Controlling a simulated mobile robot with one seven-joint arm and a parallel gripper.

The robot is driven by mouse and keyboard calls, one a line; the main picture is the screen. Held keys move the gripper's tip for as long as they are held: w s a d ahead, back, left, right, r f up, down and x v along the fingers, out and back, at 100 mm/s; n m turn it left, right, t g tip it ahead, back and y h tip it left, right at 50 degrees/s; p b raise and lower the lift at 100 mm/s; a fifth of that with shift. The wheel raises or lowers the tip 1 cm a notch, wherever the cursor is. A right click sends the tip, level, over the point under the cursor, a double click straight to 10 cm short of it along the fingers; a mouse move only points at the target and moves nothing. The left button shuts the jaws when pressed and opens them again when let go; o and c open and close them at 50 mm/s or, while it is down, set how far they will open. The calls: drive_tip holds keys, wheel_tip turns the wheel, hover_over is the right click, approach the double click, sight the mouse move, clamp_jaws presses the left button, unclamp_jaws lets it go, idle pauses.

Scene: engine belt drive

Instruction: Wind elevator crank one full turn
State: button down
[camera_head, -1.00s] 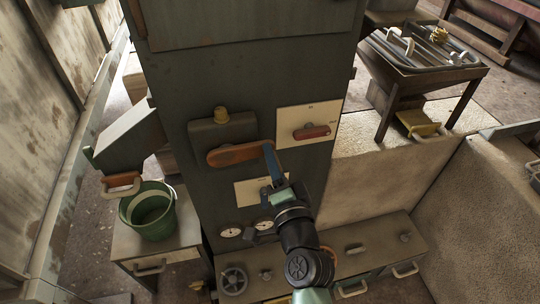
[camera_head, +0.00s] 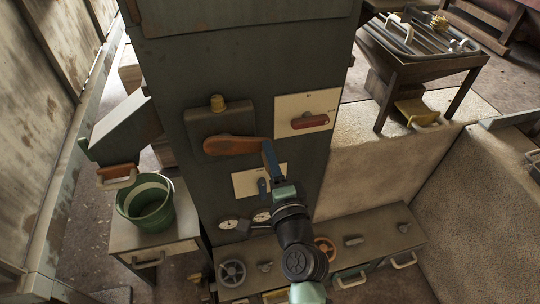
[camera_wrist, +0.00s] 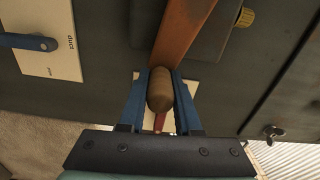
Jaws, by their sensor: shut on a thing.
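In the wrist view the crank arm (camera_wrist: 185,32) runs upward from a brown rounded grip (camera_wrist: 160,91). My gripper (camera_head: 269,156) is at the crank's right end. In the wrist view the blue fingers of my gripper (camera_wrist: 160,98) stand on both sides of the grip, shut on it. The fingers hide the grip in the head view.
A white plate with a red handle (camera_head: 309,121) is right of the crank. Another pale plate (camera_head: 246,183) with a blue lever is below, close to my gripper. A green bucket (camera_head: 147,208) stands on a side table at left. Gauges and a low bench with handwheels are below.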

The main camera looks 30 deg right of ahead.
drive_tip(key=shift+f, duration=0.15)
drive_tip(key=c, duration=0.6)
unclamp_jaws()
drive_tip(key=shift+s, duration=0.1)
drive_tip(key=b+v, duration=0.1)
drive_tip(key=v, duration=1.2)
